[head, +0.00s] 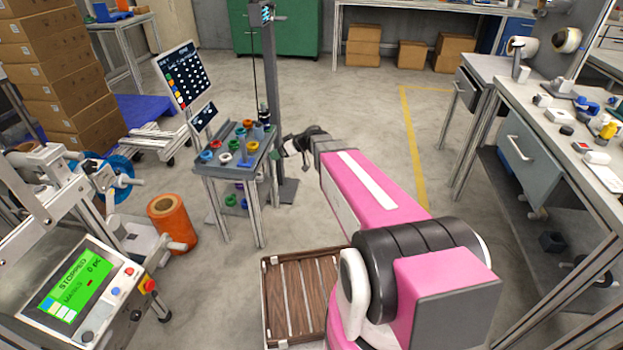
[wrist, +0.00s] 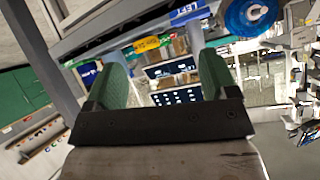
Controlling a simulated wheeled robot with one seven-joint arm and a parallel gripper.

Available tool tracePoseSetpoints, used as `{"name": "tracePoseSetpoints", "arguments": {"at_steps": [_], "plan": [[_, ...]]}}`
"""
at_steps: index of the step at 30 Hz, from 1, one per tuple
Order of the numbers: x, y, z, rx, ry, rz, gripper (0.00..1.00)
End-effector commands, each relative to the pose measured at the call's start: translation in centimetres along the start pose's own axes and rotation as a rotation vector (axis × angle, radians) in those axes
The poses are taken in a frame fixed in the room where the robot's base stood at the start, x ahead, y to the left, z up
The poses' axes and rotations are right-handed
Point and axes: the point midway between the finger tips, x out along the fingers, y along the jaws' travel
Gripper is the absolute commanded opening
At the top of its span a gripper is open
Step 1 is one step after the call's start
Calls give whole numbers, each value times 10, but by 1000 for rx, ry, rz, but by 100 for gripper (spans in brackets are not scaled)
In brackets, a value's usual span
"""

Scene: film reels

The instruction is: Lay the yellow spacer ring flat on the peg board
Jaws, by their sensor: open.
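A small grey stand (head: 203,169) carries several coloured rings and pegs on its dark top in the head view. A yellow piece (head: 253,147) is near the right edge of that top; it is too small to tell whether it is the spacer ring or how it lies. I cannot tell the peg board apart from the stand's top. My gripper (head: 291,147) is just right of the stand in the head view, small and dark. In the wrist view my gripper (wrist: 163,75) has its two green fingers wide apart, with nothing held between them.
A dark post (head: 268,80) rises behind the stand, close to my gripper. A display board (head: 183,75) stands left of it. An orange spool (head: 171,222) is on the floor at left. A workbench (head: 560,110) with small items runs along the right. Floor between is mostly clear.

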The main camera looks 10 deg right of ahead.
Motion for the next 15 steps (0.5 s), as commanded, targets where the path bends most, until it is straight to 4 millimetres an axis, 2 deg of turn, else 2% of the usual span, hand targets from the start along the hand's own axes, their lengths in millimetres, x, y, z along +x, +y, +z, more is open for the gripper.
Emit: {"name": "tracePoseSetpoints", "arguments": {"at_steps": [1,6,12,15], "plan": [[-11,-18,15,52,-66,-2,79],[-44,-55,66,273,-318,50,79],[-100,-91,125,547,-605,251,79],[-128,-103,147,658,-707,383,79]]}}
